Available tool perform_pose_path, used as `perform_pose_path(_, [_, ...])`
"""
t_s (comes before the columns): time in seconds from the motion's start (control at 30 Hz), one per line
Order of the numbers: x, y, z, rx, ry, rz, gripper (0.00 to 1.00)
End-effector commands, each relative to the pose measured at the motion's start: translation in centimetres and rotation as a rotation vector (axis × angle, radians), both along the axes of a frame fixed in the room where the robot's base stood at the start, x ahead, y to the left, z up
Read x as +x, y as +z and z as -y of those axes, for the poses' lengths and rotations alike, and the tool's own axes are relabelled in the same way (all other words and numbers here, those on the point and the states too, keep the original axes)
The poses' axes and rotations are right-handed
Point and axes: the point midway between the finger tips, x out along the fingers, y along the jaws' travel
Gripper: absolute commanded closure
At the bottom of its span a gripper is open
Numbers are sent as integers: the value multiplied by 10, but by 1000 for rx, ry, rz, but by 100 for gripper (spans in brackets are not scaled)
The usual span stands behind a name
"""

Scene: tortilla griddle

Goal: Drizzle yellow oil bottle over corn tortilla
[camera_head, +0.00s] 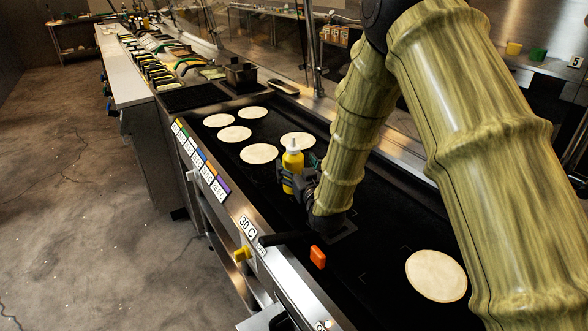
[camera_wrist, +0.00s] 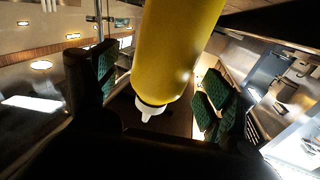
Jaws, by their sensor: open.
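The yellow oil bottle (camera_head: 291,163) is upright over the black griddle, its white nozzle pointing up. I cannot tell whether its base touches the surface. My gripper (camera_head: 299,184) is open around the bottle, coming from the right. In the wrist view, the bottle (camera_wrist: 176,45) lies between the two dark green finger pads, with its white tip showing; gaps show beside it. Several pale corn tortillas lie flat on the griddle: one (camera_head: 259,153) just left of the bottle, one (camera_head: 297,140) behind it, others (camera_head: 234,133) further back. A single tortilla (camera_head: 436,275) lies at the near right.
The black griddle (camera_head: 375,215) is bare between the bottle and the near-right tortilla.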

Motion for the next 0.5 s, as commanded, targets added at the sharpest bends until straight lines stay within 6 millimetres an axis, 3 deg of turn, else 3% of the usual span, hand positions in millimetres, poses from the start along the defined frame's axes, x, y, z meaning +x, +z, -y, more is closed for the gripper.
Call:
perform_pose_path(0.2, [21,1,-8,-1,0,-1,18])
perform_pose_path(0.5, [24,0,-9,0,0,0,18])
